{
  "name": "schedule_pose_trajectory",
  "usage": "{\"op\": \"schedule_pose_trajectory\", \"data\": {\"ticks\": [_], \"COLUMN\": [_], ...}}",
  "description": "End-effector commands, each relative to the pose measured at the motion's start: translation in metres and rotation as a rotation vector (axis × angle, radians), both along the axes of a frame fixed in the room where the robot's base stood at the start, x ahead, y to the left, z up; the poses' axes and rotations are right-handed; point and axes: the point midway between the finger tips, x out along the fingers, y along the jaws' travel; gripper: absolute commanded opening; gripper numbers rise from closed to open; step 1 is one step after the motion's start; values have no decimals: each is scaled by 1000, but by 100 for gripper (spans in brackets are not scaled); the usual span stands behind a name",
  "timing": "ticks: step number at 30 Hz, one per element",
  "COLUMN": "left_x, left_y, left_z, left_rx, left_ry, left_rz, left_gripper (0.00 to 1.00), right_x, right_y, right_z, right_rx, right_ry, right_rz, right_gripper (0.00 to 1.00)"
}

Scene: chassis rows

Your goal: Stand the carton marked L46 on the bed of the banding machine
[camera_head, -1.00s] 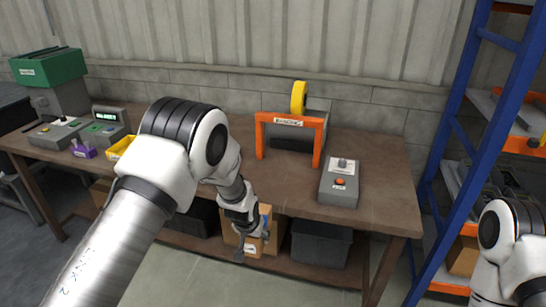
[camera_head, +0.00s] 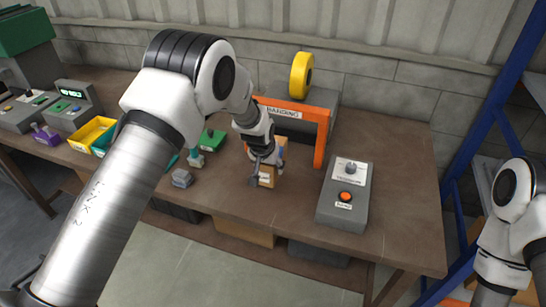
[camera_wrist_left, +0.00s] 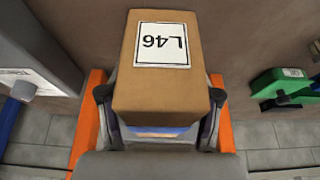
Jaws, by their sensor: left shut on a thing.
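The brown carton (camera_wrist_left: 155,85) has a white L46 label, which reads upside down in the left wrist view. My left gripper (camera_wrist_left: 158,112) is shut on it, one finger on each side. In the head view the carton (camera_head: 267,176) and left gripper (camera_head: 266,162) are just in front of the banding machine's orange arch (camera_head: 321,135), partly covering its opening. The machine's bed is mostly hidden by my arm, and I cannot tell whether the carton touches a surface. My right arm shows at the right edge; its gripper is out of frame.
A grey control box (camera_head: 345,195) with an orange button stands right of the arch. A yellow roll (camera_head: 301,75) sits above it. A green item (camera_head: 212,140) and a small grey block (camera_head: 182,178) lie to the left. A blue rack (camera_head: 490,150) stands right.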

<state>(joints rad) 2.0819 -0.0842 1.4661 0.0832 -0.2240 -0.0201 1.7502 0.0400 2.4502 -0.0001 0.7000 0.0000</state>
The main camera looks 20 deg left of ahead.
Motion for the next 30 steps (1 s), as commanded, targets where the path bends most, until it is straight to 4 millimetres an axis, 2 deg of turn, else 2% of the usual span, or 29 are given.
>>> {"op": "schedule_pose_trajectory", "data": {"ticks": [9, 20, 30], "left_x": [2, 55, 102], "left_y": [0, -2, -3], "left_z": [-45, -43, -46], "left_rx": [0, 0, 0], "left_ry": [-4, -6, -7], "left_rz": [0, -1, 0], "left_gripper": [7, 7, 7], "right_x": [0, 0, 0], "right_y": [0, 0, 0], "right_z": [-34, -54, -83], "right_rx": [0, 0, 0], "right_ry": [0, 0, 0], "right_rz": [0, 0, 0], "right_gripper": [40, 40, 40]}}
